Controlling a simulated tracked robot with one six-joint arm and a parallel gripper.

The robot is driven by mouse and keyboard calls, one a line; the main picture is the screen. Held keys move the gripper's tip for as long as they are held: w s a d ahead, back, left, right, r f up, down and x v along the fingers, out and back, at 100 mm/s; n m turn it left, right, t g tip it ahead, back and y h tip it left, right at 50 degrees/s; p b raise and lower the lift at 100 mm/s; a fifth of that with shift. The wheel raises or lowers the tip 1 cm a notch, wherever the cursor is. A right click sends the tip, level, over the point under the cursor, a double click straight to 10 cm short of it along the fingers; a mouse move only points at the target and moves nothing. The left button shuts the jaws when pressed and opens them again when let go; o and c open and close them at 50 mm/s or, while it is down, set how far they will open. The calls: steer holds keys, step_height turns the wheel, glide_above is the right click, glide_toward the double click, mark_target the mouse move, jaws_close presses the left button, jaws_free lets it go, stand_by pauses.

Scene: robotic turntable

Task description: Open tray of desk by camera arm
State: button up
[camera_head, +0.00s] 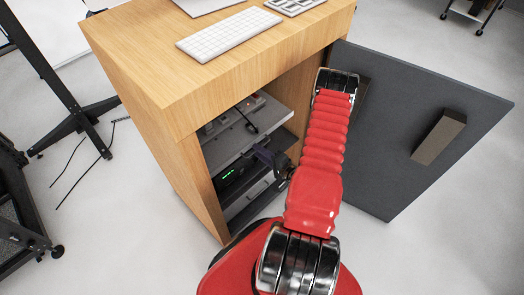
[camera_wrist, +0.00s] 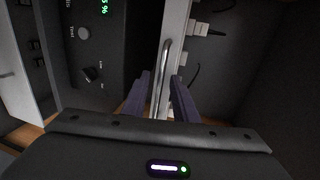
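The desk (camera_head: 180,75) is a wooden cabinet with its front compartment open. Inside, a grey tray (camera_head: 222,154) carries power sockets and a dark cable. In the wrist view, the tray's pale front edge (camera_wrist: 178,28) runs upright and bears a curved metal handle (camera_wrist: 163,75). In the head view, my red arm hides part of the compartment's opening.
A dark door (camera_head: 400,115) with a block handle (camera_head: 438,137) stands open at right, close beside my arm. A black device with a green display (camera_head: 229,174) sits below the tray. A keyboard (camera_head: 228,34) lies on the desk. A black stand (camera_head: 75,110) is at left.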

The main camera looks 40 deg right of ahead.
steer(key=shift+w, duration=0.1)
steer(key=shift+c, duration=0.4)
jaws_close()
steer(key=shift+f, duration=0.1)
stand_by(0.8)
